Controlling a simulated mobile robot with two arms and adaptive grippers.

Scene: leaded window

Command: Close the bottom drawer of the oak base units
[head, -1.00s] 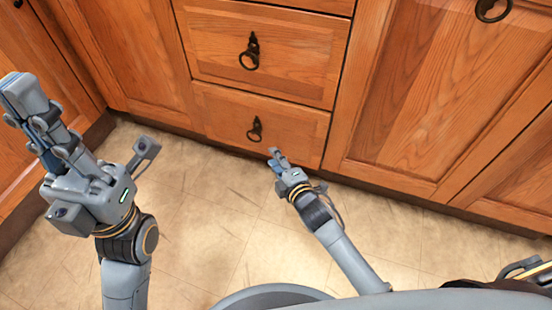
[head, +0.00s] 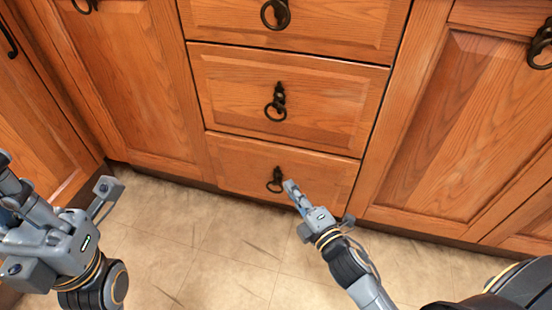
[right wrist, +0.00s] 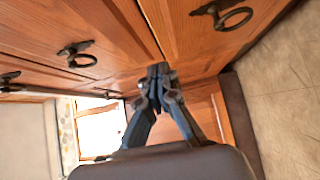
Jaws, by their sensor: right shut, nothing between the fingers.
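The bottom drawer (head: 235,165) is the lowest front of the oak base units, with a dark ring pull (head: 275,181). Its front looks about flush with the drawer above, and no open gap shows. My right gripper (head: 289,185) is shut and empty, its fingertips at the drawer front just right of the pull. Whether they touch the wood I cannot tell. In the right wrist view the closed fingertips (right wrist: 158,71) point toward the oak fronts, seen sideways. My left gripper (head: 8,190) is at the left edge, partly cut off, away from the drawer.
The middle drawer (head: 330,110) and the top drawer (head: 340,22) look shut. Oak doors stand to the left (head: 125,85) and right (head: 460,130) of the stack. The beige tiled floor (head: 225,240) before the units is clear.

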